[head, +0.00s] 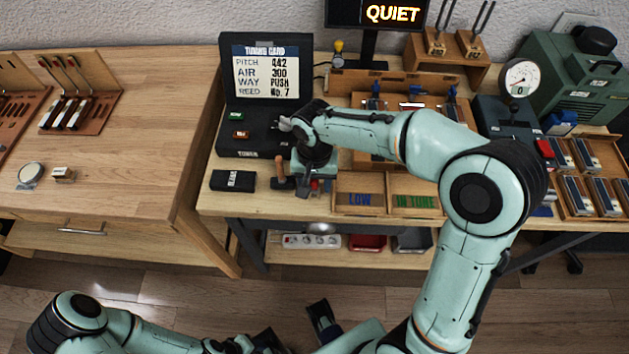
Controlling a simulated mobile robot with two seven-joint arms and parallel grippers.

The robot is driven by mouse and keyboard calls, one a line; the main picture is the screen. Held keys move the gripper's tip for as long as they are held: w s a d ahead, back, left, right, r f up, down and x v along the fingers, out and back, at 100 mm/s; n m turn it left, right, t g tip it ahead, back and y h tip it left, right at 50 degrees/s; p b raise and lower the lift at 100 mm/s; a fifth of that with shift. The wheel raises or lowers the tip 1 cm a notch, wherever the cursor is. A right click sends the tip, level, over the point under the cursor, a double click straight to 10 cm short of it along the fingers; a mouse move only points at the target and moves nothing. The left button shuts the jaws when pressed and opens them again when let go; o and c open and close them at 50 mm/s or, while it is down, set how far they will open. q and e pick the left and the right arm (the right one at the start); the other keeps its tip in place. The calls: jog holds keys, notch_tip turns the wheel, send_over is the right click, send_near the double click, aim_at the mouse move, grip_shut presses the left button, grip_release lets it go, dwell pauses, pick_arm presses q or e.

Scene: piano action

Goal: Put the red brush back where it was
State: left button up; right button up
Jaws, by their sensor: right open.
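My right gripper (303,190) points down at the front of the middle bench, between a wooden-handled tool (280,172) and the LOW bin. It is open. A small red piece (315,186) shows right beside its fingers; I cannot tell whether this is the red brush, as the gripper and wrist cover much of that spot. My left arm crosses the bottom left, and dark parts near its end show at the bottom edge; the state of its gripper is unclear.
A black tuner case (250,140) with a tuning card stands behind, and a black box (232,181) lies left. The LOW bin (360,210) and IN TUNE bin (413,211) are right.

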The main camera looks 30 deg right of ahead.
notch_tip(320, 180, up, 12)
jog(key=p, duration=0.1)
jog(key=shift+f+p, duration=0.2)
jog(key=shift+p, duration=0.15)
dwell(0.4)
